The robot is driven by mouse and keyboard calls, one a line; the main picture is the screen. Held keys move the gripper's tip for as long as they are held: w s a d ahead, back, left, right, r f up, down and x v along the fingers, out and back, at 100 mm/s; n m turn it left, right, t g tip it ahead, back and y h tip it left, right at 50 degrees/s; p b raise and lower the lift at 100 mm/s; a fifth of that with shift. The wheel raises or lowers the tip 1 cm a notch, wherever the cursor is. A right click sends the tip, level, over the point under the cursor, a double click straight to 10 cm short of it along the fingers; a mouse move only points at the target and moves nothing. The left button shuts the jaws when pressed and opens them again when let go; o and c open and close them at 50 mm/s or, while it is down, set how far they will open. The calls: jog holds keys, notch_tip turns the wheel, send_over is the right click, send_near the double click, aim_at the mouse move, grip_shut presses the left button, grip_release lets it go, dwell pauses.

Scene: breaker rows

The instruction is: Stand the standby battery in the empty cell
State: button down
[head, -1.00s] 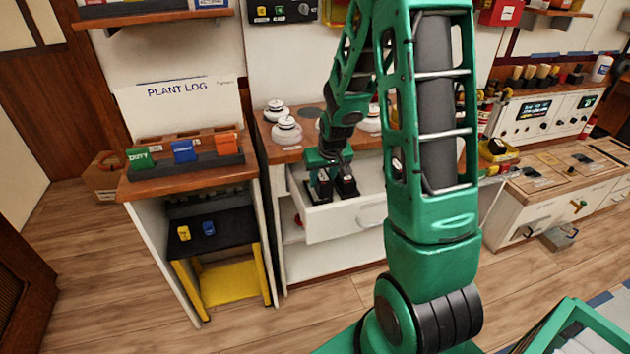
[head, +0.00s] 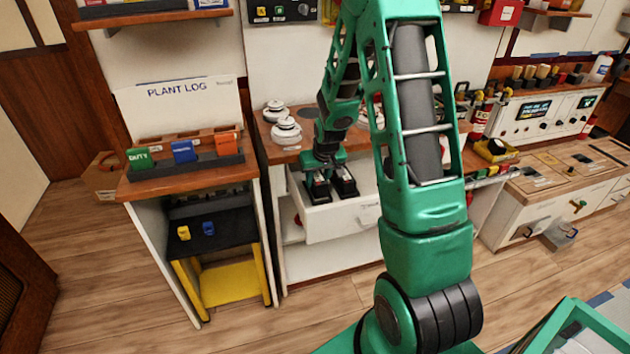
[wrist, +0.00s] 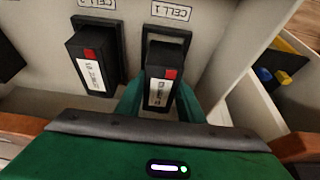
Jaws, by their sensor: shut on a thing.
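My gripper (head: 321,174) reaches down into an open white drawer (head: 345,222). In the wrist view its green fingers (wrist: 160,100) are shut on a black battery (wrist: 162,75) with a red mark and a white label. That battery is in line with a black-rimmed cell (wrist: 167,36) under a label that seems to read CELL 1; I cannot tell whether its base is seated. A similar battery (wrist: 90,62) stands beside it in the neighbouring cell, apart from the fingers. In the head view the gripped battery (head: 319,191) is left of the other battery (head: 344,181).
White round fittings (head: 286,131) stand on the counter behind the drawer. At left, a black step (head: 225,235) holds a yellow and a blue block. Another black object (wrist: 8,60) shows at the wrist view's left edge. Wooden floor is clear in front.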

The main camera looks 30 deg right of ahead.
jog(key=shift+s+f, duration=0.1)
jog(key=shift+f, duration=0.5)
jog(key=c, duration=1.2)
grip_release()
jog(key=shift+s+f, duration=0.1)
jog(key=shift+s, duration=0.05)
jog(key=v, duration=1.2)
jog(key=shift+w, duration=0.4)
jog(key=shift+s+r, duration=0.25)
jog(key=shift+r, duration=0.4)
jog(key=s+a+r+m+g, duration=0.1)
jog(key=s+r, duration=0.1)
jog(key=s, duration=0.8)
jog(key=s+a+r+m+g+y, duration=0.1)
jog(key=s+r+g, duration=0.1)
jog(key=s, duration=0.9)
jog(key=s+a+r+m+g, duration=0.1)
jog(key=s+r, duration=0.3)
jog(key=s, duration=0.7)
jog(key=shift+a+r, duration=0.2)
jog(key=shift+a, duration=0.35)
